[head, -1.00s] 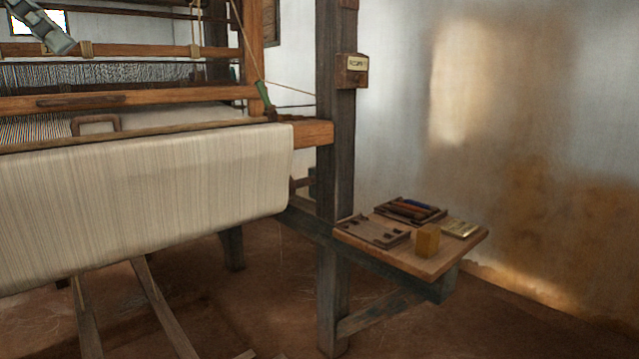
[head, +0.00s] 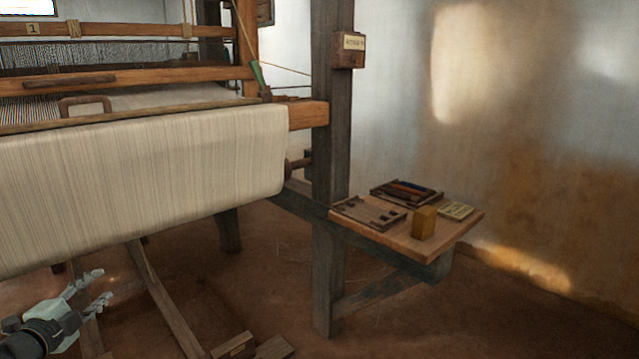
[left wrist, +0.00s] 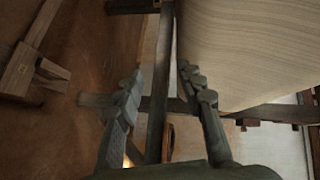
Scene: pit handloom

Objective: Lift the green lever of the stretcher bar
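A slim green lever-like piece (head: 258,76) stands slanted at the right end of the loom, above the front beam's wooden end (head: 307,115). A cord runs close by it. I cannot tell for sure whether it belongs to the stretcher bar. My left gripper (head: 100,286) is at the lower left of the head view, below the cloth roll (head: 140,185) and far from the green piece. In the left wrist view its two fingers (left wrist: 160,70) are apart with nothing held, and the cloth roll (left wrist: 250,50) is beyond them. My right gripper is not in view.
A dark post (head: 330,180) stands right of the loom. Treadle beams (head: 165,300) slope under the cloth. The floor on the right is free.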

